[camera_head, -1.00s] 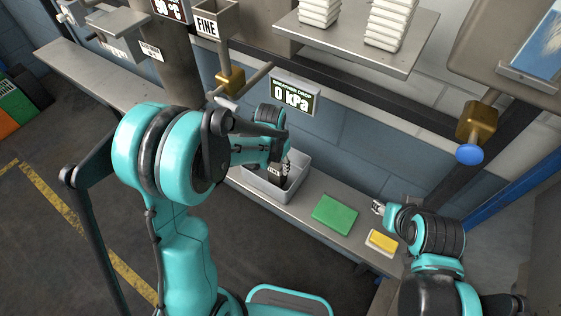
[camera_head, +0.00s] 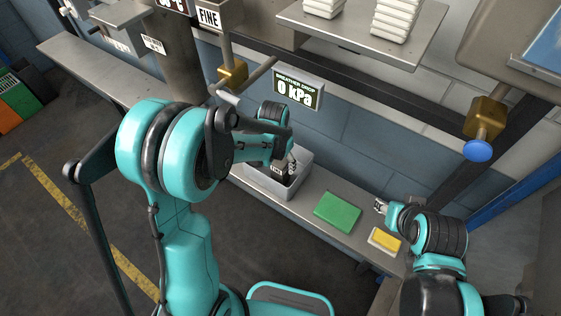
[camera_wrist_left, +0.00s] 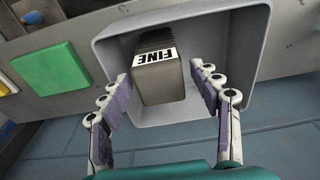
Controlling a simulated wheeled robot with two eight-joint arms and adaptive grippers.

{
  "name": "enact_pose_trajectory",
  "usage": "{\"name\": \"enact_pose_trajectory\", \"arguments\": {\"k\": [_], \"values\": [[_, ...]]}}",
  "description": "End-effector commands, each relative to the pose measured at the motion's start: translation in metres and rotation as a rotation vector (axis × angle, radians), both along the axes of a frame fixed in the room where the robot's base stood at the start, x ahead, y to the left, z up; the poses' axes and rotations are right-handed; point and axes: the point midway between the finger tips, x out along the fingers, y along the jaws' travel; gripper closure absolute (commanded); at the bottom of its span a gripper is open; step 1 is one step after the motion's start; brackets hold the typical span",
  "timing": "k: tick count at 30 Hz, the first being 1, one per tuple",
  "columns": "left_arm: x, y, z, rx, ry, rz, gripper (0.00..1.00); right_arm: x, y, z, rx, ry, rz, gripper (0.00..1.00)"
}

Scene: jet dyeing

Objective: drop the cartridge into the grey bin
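The cartridge (camera_wrist_left: 160,80) is a dark grey block with a white "FINE" label. In the left wrist view it is inside the grey bin (camera_wrist_left: 108,50), between and just beyond my left fingertips (camera_wrist_left: 164,82). The fingers are spread, with a narrow gap visible on each side of the cartridge. In the head view, the bin (camera_head: 268,186) stands on the ledge, with my left gripper (camera_head: 288,163) reaching down into it. The arm partly hides the cartridge (camera_head: 277,169) there. My right gripper (camera_head: 380,205) is over the ledge, too small to read.
A green pad (camera_head: 337,212) and a yellow block in a pale holder (camera_head: 385,240) lie on the ledge (camera_head: 318,226) right of the bin. A gauge reading 0 kPa (camera_head: 297,90) hangs above. A blue-knobbed valve (camera_head: 478,150) is at right. A shelf (camera_head: 400,45) holds white stacks.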

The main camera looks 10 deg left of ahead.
Motion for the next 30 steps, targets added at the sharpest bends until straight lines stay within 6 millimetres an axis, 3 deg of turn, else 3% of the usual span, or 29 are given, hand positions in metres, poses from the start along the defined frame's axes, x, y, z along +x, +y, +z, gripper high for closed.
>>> {"name": "enact_pose_trajectory", "arguments": {"k": [8, 10, 18, 25, 30], "values": [[0.0, 0.0, 0.009, 0.0, 0.0, 0.0, 0.37, 0.0, 0.0, 0.009, 0.0, 0.0, 0.0, 0.6], [0.0, 0.0, 0.017, 0.0, 0.0, 0.0, 0.37, 0.0, 0.0, 0.018, 0.0, 0.0, 0.0, 0.6], [-0.007, 0.002, 0.066, 0.0, 0.0, 0.0, 0.37, 0.0, 0.0, 0.021, 0.0, 0.0, 0.0, 0.6], [-0.01, 0.004, 0.089, -0.001, -0.006, 0.004, 0.37, 0.0, 0.0, 0.023, 0.0, 0.0, 0.0, 0.6], [-0.031, 0.01, 0.115, -0.005, -0.068, 0.051, 0.37, 0.0, 0.0, 0.023, 0.0, 0.0, 0.0, 0.6]]}}
